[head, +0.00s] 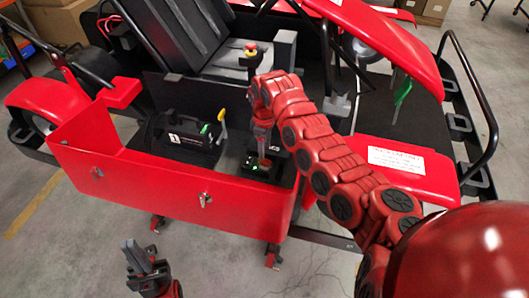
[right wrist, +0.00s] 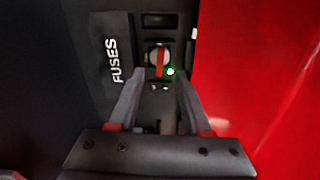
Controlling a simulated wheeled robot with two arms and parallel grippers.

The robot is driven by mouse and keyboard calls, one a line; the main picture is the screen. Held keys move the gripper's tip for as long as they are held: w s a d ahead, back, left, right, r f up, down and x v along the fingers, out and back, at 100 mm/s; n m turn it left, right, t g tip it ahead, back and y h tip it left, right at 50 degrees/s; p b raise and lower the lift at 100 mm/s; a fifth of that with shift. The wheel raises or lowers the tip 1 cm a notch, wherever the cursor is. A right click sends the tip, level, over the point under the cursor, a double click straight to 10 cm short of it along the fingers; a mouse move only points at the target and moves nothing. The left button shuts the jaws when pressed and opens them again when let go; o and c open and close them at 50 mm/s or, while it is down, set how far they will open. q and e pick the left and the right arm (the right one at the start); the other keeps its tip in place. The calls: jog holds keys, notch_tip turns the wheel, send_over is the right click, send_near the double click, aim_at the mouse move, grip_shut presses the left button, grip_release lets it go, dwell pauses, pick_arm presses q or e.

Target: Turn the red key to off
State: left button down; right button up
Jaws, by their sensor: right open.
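The red key (right wrist: 160,62) sits on a round, pale switch in a dark panel, and its red bar stands nearly upright in the right wrist view. A small green light (right wrist: 170,72) glows at its lower right. My right gripper (right wrist: 160,82) is open, its fingers reaching toward the switch with the key between their lines and not gripped. In the head view, my right gripper (head: 264,150) points down over the small dark panel (head: 253,171), and the arm hides part of it. My left gripper (head: 141,250) is low in the head view, open, empty and away from the kart.
A panel beside the key reads FUSES (right wrist: 114,62). The red side bodywork (head: 170,190) runs along the kart's near side. A black box (head: 185,138), a yellow-handled lever (head: 222,127) and a red knob (head: 251,48) stand nearby. Floor in front is clear.

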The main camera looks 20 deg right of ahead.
aim_at(265, 159)
jog(key=shift+f+p, duration=0.5)
jog(key=shift+f, duration=1.85)
grip_shut()
jog(key=shift+d+n, duration=0.1)
jog(key=shift+n, duration=0.5)
jog(key=shift+c, duration=2.4)
grip_release()
jog(key=shift+n, duration=0.4)
jog(key=o, duration=0.5)
jog(key=shift+c, duration=0.2)
